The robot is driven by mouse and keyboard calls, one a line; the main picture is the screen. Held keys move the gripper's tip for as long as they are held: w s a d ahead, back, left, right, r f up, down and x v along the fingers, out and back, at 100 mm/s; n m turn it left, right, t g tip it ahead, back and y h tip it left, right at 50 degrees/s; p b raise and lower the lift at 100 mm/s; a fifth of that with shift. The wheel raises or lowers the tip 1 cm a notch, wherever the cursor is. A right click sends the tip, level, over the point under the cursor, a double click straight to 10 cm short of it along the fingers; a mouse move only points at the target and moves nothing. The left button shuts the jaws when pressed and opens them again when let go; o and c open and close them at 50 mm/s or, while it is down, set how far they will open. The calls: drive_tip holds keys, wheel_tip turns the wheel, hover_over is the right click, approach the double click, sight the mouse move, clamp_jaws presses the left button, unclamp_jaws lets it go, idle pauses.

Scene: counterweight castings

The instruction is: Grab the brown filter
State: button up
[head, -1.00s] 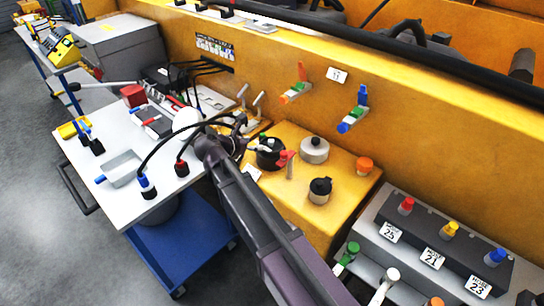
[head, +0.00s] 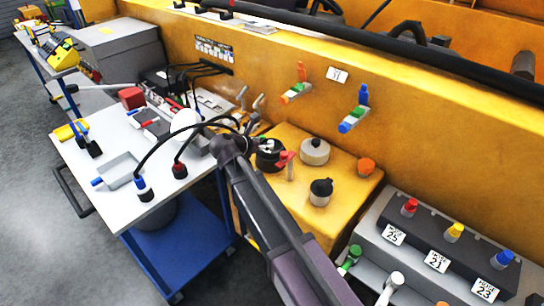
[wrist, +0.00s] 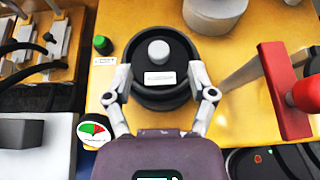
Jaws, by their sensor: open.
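No plainly brown filter stands out in either view. A black round canister with a grey knob and a white label (wrist: 162,62) is between my gripper's fingers in the wrist view. It also shows in the head view (head: 269,158), partly hidden by my arm. My gripper (wrist: 163,88) is open, one finger at each side of the canister. I cannot tell whether the fingers touch it.
A small green cap (wrist: 102,45) and a round gauge (wrist: 93,130) are at left. A white cart (head: 110,145) and a switch panel (head: 440,230) flank the yellow block (head: 350,205).

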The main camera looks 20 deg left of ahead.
sight(269, 143)
drive_tip(key=shift+b+x, duration=0.9)
drive_tip(key=shift+x, duration=1.3)
drive_tip(key=shift+c, duration=0.2)
clamp_jaws()
